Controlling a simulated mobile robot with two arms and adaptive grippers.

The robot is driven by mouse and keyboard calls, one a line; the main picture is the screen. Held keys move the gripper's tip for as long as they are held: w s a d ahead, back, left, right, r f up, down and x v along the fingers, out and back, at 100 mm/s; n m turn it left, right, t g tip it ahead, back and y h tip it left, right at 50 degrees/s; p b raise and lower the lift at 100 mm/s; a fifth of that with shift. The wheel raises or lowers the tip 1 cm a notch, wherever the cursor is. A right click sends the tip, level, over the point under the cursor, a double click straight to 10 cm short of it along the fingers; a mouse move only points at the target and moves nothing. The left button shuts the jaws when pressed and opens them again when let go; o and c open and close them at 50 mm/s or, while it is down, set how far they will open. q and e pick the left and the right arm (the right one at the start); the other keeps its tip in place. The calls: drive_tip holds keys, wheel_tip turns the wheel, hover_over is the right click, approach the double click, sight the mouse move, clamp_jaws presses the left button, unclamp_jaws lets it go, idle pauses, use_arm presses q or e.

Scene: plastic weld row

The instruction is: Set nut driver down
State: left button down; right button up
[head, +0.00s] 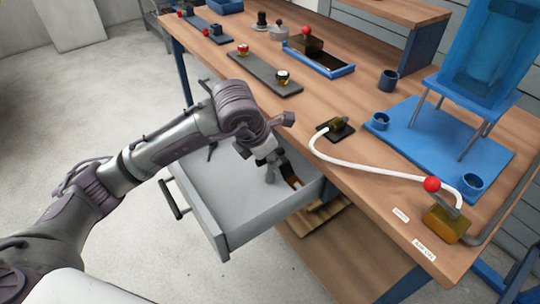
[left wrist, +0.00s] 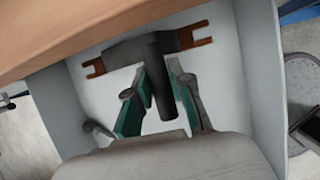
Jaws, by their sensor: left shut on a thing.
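My left gripper (head: 272,168) reaches down into the open grey drawer (head: 217,226) under the workbench. In the left wrist view my left gripper (left wrist: 158,80) is shut on the dark shaft of a T-shaped tool, which I take as the nut driver (left wrist: 163,96). Its dark crossbar ends in copper-coloured forked tips on both sides. In the head view only a dark and orange part of the nut driver (head: 292,181) shows beside the fingers. The tool is inside the drawer walls, low over the pale floor. I cannot tell whether it touches the floor. My right gripper is not in view.
The wooden bench top (head: 345,185) overhangs the drawer's inner end. On it are a dark block with a white hose (head: 372,174), a blue stand (head: 425,140), a blue-edged tray (head: 318,62) and a grey strip (head: 262,72). The drawer's near part is clear.

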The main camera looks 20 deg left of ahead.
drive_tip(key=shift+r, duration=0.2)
use_arm(q)
drive_tip(key=c, duration=1)
unclamp_jaws()
drive_tip(key=shift+c, duration=0.2)
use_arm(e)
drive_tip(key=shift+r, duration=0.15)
use_arm(q)
drive_tip(key=p+v, duration=0.1)
drive_tip(key=v, duration=1.1)
drive_tip(key=shift+p, duration=0.4)
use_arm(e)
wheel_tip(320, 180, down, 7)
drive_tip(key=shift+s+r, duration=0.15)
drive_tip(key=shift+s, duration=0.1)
